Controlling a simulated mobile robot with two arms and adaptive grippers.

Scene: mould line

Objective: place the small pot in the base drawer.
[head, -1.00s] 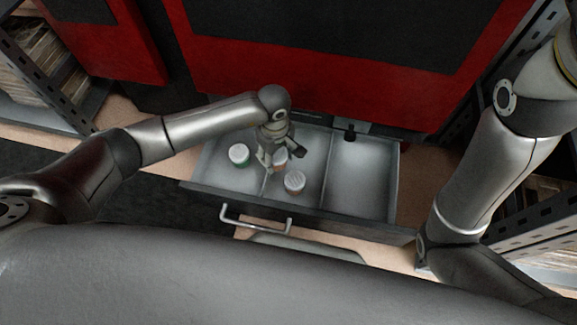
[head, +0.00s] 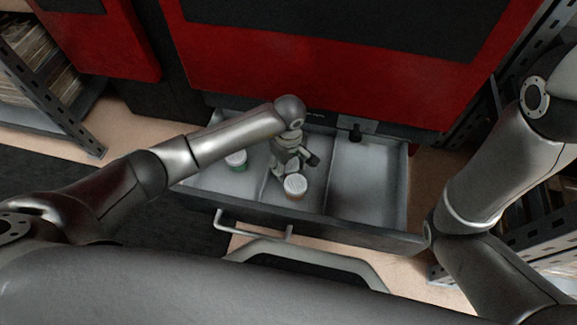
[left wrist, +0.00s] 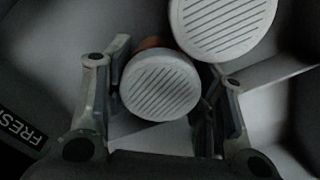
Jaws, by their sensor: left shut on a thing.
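The drawer (head: 369,190) stands open below the red machine, split into three compartments. My left gripper (head: 283,174) reaches into its middle compartment. It is shut on a small pot (head: 291,166) with a white ribbed lid, partly hidden by the fingers in the head view. In the left wrist view the held pot (left wrist: 160,85) sits between the fingertips (left wrist: 158,105), with a bit of orange body showing. I cannot tell whether it touches the drawer floor. My right gripper is out of view; only the right arm shows.
Another white-lidded pot (head: 295,185), orange-brown below, stands close beside the held one; its lid (left wrist: 222,25) looks larger in the wrist view. A green pot (head: 236,160) is in the left compartment. The right compartment is mostly bare, with a black item (head: 356,134) at its back edge.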

